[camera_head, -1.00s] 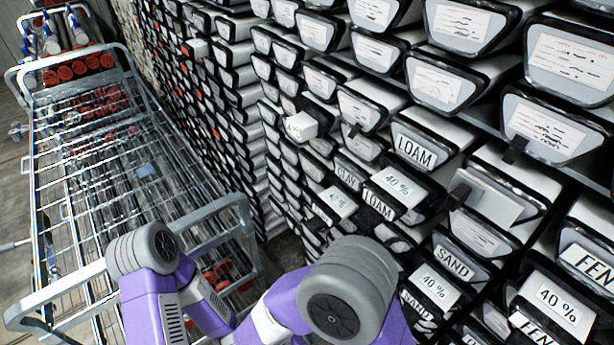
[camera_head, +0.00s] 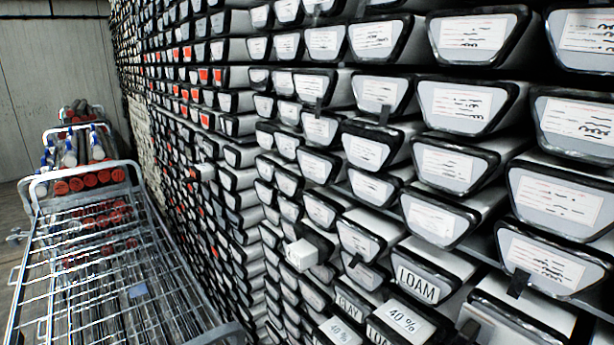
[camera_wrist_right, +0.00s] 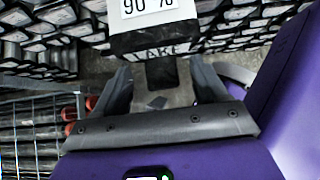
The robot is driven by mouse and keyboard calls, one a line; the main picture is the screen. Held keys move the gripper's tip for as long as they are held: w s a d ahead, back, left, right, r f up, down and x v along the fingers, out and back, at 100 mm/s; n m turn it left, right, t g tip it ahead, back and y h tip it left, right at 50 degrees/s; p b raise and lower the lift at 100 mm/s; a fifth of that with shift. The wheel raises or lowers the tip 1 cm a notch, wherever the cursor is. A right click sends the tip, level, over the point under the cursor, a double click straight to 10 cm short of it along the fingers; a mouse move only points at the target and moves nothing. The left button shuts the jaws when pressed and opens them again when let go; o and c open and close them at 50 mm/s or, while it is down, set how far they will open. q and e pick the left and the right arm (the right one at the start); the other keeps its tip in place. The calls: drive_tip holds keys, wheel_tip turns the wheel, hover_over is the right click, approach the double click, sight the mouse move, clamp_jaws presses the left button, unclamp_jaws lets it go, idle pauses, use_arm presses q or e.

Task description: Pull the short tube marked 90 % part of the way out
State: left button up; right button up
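The tube marked 90 % (camera_wrist_right: 152,38) is at the top of the right wrist view. Its white label is cut by the frame edge, and its dark end reads LAKE. A dark tab (camera_wrist_right: 161,72) hangs below that end. My right gripper (camera_wrist_right: 162,85) is open, with one finger on each side of the tab and a gap on both sides. In the head view I cannot read a 90 % label; a white-faced tube (camera_head: 301,254) stands out from the rack with illegible text. My left gripper is in neither view.
A rack of core tubes fills the middle and right of the head view. Tubes marked LOAM (camera_head: 417,287) and 40 % (camera_head: 403,319) stand at the lower right. A wire cart (camera_head: 110,270) is at the left. Red-ended tubes (camera_head: 92,181) lie behind it.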

wheel_tip(320, 180, up, 10)
drive_tip(key=p, duration=0.3)
idle(0.5)
